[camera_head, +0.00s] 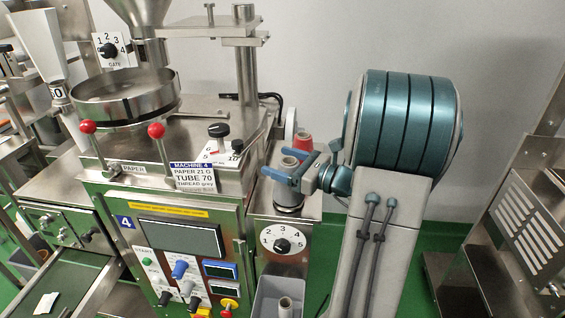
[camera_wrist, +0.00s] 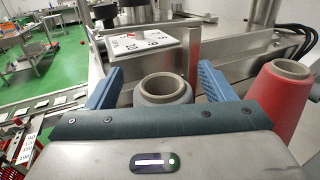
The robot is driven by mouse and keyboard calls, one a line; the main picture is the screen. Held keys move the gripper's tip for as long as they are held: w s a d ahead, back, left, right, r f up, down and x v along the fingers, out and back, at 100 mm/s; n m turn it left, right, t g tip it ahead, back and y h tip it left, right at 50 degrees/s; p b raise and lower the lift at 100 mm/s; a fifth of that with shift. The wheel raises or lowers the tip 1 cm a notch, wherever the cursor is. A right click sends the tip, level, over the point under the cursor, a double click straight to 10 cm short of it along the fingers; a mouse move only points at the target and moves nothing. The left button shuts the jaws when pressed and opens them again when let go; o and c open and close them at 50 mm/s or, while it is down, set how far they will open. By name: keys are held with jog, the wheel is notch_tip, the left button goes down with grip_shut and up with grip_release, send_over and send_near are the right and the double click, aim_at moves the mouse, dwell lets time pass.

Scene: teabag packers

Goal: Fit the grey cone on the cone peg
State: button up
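The grey cone (camera_wrist: 163,98) stands upright between the fingers of my gripper (camera_wrist: 160,80), with its open tube top facing up. In the wrist view there are gaps between the cone and both blue fingers, so my gripper looks open around it. In the head view my gripper (camera_head: 291,168) is at the small metal post right of machine 4, and the cone's grey lower part (camera_head: 288,194) shows below the fingers. The cone peg is hidden, so I cannot tell whether the cone is seated on it.
A red cone (camera_head: 303,141) stands close behind my gripper; it is also at the right of the wrist view (camera_wrist: 283,103). A grey bin (camera_head: 264,301) with a cone tube (camera_head: 285,307) is below. A numbered dial (camera_head: 283,245) and machine 4's panel (camera_head: 180,240) are nearby.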

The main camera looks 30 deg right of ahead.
jog(key=b+v, duration=0.1)
jog(key=v, duration=1.2)
jog(key=shift+s+d+b, duration=0.25)
jog(key=shift+s+b, duration=0.1)
